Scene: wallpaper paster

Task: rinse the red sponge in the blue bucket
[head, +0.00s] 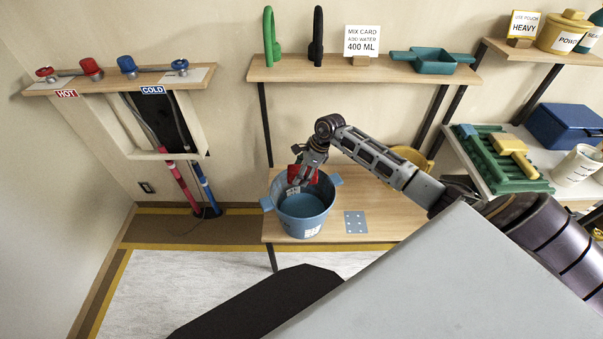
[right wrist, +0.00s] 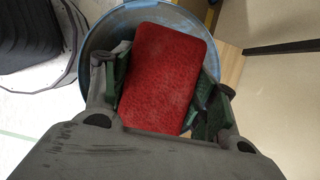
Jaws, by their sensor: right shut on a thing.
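The blue bucket (head: 304,213) stands on the low wooden table and holds some blue water. The red sponge (head: 309,177) is at the bucket's back rim in the head view, partly hidden by the gripper. My right gripper (head: 300,182) is shut on the sponge, holding it over the bucket's opening. In the right wrist view the sponge (right wrist: 163,78) lies between the two fingers, with the bucket's rim (right wrist: 96,40) around and below it. I cannot tell whether the sponge touches the water. My left gripper is not in view.
The low table (head: 395,221) has a grey-blue dotted plate (head: 355,222) right of the bucket. A shelf above holds a green and a black loop-shaped thing, a mix card (head: 361,41) and a teal tray (head: 435,61). Red and blue valves (head: 127,66) are on the left wall.

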